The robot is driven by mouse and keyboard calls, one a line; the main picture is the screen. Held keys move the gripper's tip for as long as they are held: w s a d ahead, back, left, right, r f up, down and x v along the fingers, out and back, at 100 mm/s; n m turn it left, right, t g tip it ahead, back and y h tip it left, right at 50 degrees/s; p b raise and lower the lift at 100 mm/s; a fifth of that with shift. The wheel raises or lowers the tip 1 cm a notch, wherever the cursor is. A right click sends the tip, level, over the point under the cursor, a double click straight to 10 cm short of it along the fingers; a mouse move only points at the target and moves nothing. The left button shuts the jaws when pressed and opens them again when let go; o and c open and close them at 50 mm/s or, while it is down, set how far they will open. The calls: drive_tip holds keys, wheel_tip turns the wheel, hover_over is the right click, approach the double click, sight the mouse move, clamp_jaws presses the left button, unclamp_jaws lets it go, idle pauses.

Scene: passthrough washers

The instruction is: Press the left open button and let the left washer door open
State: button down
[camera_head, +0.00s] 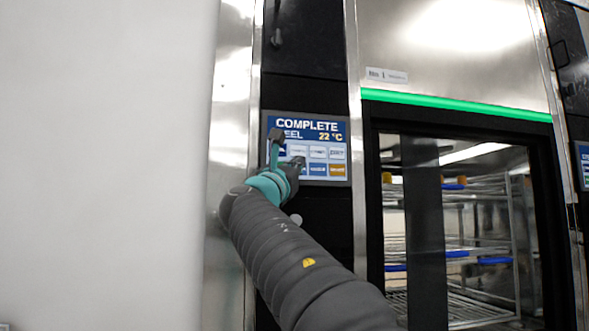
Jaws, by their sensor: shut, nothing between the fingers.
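A touch panel (342,138) on the dark column reads "COMPLETE" and "22 °C". It has a row of pale tiles above blue and orange tiles. The tile labels are too small to read, and my gripper covers the panel's lower left, so I cannot tell which one is the open button. My gripper (297,163) is shut and empty in front of those left tiles. I cannot tell whether its tip touches the panel. The washer door (480,215) to the right has a black frame and glass, with racks visible behind it. It looks closed.
A green light bar (455,103) runs above the door. A second panel (584,165) is cut off at the right edge. A plain pale wall (100,160) fills the left. A steel post (355,200) stands between the panel column and the door.

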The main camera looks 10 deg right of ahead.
sight(305, 170)
drive_tip(key=shift+w+d+f, duration=0.1)
drive_tip(key=shift+w+f, duration=0.05)
drive_tip(key=shift+f, duration=0.25)
drive_tip(key=shift+w+d+f, duration=0.1)
drive_tip(key=shift+w+f, duration=0.05)
drive_tip(key=shift+f, duration=0.25)
drive_tip(key=shift+s+d+f+b, duration=0.15)
drive_tip(key=shift+s+d+b, duration=0.05)
drive_tip(key=shift+s+b, duration=0.25)
drive_tip(key=shift+s+d, duration=0.35)
drive_tip(key=shift+d, duration=0.05)
drive_tip(key=shift+s+b, duration=0.3)
drive_tip(key=shift+s, duration=0.1)
drive_tip(key=shift+s+a, duration=0.3)
drive_tip(key=shift+s, duration=0.1)
drive_tip(key=shift+s+a+r+b, duration=0.1)
drive_tip(key=shift+s+r+b, duration=0.05)
drive_tip(key=shift+s, duration=0.35)
drive_tip(key=shift+s+a+r+b, duration=0.1)
drive_tip(key=shift+s+r+b, duration=0.05)
drive_tip(key=shift+s, duration=0.3)
drive_tip(key=shift+s+d, duration=0.1)
drive_tip(key=shift+d, duration=0.05)
